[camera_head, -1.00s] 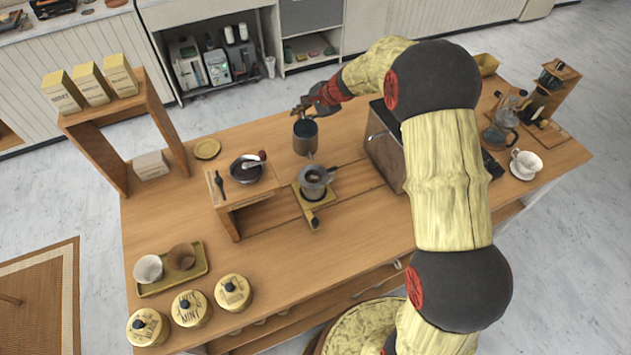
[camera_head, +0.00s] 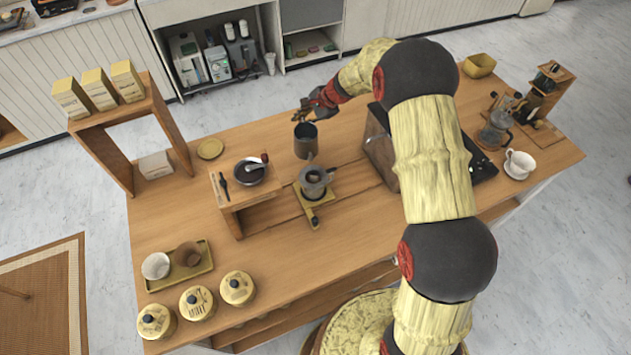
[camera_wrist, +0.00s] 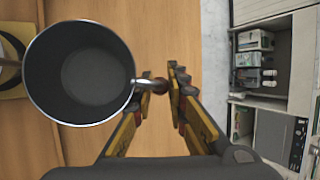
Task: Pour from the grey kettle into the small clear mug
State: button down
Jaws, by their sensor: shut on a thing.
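The grey kettle (camera_head: 305,142) is upright, with its spout pointing toward the front of the table. My gripper (camera_head: 304,112) is shut on its handle, at the kettle's far side. In the wrist view the open kettle (camera_wrist: 82,72) looks empty inside, and my fingers (camera_wrist: 160,88) close around the handle end at its right rim. The small clear mug (camera_head: 314,183) stands on a yellow stand (camera_head: 315,214), just in front of the kettle. Whether the spout overlaps the mug's rim is hard to tell. The mug's contents are not clear.
A wooden riser (camera_head: 231,210) with a dark bowl (camera_head: 250,172) stands left of the mug. A dark-sided box (camera_head: 380,148) stands to the right, partly behind my arm. A tray (camera_head: 205,262) with two cups and several lidded tins (camera_head: 238,290) are at front left.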

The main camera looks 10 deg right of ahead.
jog(key=shift+w+f+g+p, duration=0.1)
jog(key=shift+f+g+p, duration=0.8)
jog(key=shift+p, duration=1.4)
jog(key=shift+f, duration=0.1)
jog(key=shift+r+p, duration=1.4)
jog(key=shift+r, duration=1)
